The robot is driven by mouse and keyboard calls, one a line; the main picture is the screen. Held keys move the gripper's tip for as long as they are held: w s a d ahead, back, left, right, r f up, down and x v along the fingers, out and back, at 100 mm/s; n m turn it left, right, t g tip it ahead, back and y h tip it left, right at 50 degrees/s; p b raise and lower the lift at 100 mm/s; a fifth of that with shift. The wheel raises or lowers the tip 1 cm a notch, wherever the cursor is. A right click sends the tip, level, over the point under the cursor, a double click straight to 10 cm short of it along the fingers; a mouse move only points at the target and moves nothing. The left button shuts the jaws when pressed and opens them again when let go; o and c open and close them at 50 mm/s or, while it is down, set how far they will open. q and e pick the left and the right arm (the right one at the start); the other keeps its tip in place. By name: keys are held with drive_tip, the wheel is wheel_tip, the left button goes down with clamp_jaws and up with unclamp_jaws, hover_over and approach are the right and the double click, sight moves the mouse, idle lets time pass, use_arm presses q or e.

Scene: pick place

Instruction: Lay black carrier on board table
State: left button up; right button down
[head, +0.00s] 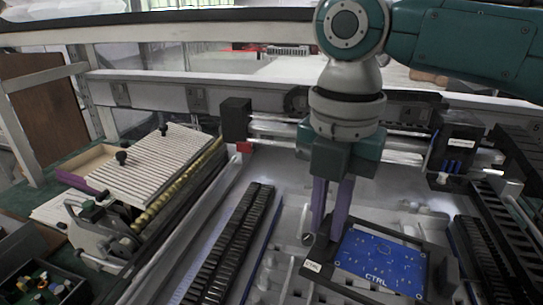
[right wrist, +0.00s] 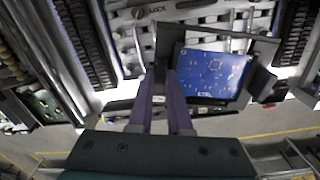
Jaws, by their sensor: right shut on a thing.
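The black carrier (head: 345,284) is a flat frame with a blue board (head: 382,258) marked CTRL in it, at the lower right of the head view. My right gripper (head: 326,232) comes down from above and is shut on the carrier's left side. In the right wrist view the purple fingers (right wrist: 170,105) meet the frame beside the blue board, and the carrier (right wrist: 228,33) also shows there. The carrier is over the pale machine bed (head: 285,245), which looks like the board table; I cannot tell whether it touches it. My left gripper is not in view.
Black slotted rails (head: 232,245) run left of the carrier, and more rails (head: 485,250) stand close on its right. A ribbed unit with black knobs (head: 155,172) stands at the left. A metal crossbeam (head: 270,92) spans behind.

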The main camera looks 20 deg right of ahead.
drive_tip(key=shift+f+n, duration=0.7)
drive_tip(key=shift+n, duration=0.4)
drive_tip(key=shift+d+f+n, duration=0.1)
drive_tip(key=shift+f+n, duration=0.25)
drive_tip(key=shift+n, duration=0.05)
wheel_tip(320, 180, down, 6)
drive_tip(key=b, duration=0.6)
drive_tip(key=shift+r, duration=0.25)
drive_tip(key=shift+f, duration=0.6)
drive_tip(key=shift+f, duration=0.35)
drive_tip(key=shift+f, duration=0.5)
